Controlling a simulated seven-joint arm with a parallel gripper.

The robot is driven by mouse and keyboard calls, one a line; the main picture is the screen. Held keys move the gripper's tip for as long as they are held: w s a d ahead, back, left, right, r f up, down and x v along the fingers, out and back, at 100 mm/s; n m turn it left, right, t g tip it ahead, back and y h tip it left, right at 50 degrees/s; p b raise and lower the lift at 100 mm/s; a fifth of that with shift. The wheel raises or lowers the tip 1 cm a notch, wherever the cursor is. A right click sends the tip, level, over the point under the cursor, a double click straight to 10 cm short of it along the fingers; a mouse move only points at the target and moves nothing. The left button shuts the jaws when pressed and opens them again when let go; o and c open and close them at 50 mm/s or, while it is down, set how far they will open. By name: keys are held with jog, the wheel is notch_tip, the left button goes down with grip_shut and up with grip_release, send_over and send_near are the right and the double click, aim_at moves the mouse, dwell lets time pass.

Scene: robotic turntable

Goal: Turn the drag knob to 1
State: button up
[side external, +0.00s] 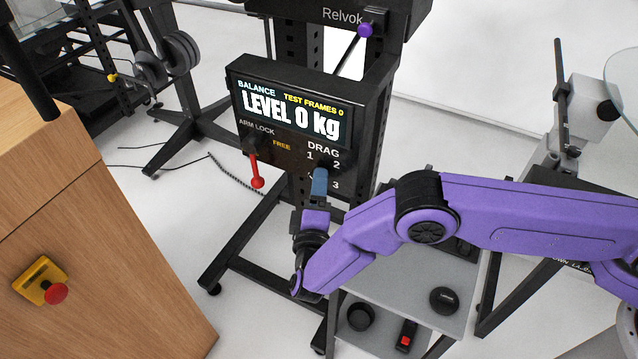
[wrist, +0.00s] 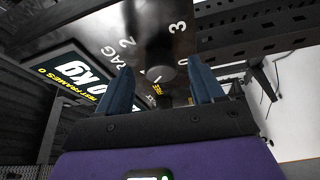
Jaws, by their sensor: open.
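The drag knob (wrist: 162,40) is a dark round knob on the front of a black panel, with the numbers 1, 2 and 3 around it. In the side external view my gripper largely hides the knob, below the "DRAG" label. My gripper (side external: 319,180) has blue fingers and points up at the panel's lower right. In the wrist view my gripper (wrist: 162,82) is open, one finger to each side of the knob in the picture. I cannot tell whether the fingers touch it or which number it points at.
The panel's display (side external: 292,112) reads "LEVEL 0 kg". A red arm lock lever (side external: 256,172) hangs left of the knob, near "FREE". A wooden cabinet (side external: 90,240) with a red button (side external: 56,293) stands at the left. A grey shelf cart (side external: 400,300) stands below my arm.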

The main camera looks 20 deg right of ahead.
jog(key=v, duration=1.5)
jog(key=shift+s, duration=0.1)
jog(key=d+r+g, duration=0.5)
jog(key=d+r, duration=0.1)
jog(key=d, duration=0.4)
jog(key=d+r+g, duration=0.6)
jog(key=d, duration=0.4)
jog(key=s+d+r+g+y, duration=0.2)
jog(key=s+d+g+y, duration=0.1)
jog(key=s+d, duration=0.6)
jog(key=s+d+r+g+y, duration=0.2)
jog(key=s+d+r+y, duration=0.1)
jog(key=s+d, duration=0.6)
jog(key=shift+d+g+y, duration=0.3)
jog(key=shift+g+y, duration=0.1)
jog(key=shift+y, duration=0.4)
jog(key=shift+w, duration=0.1)
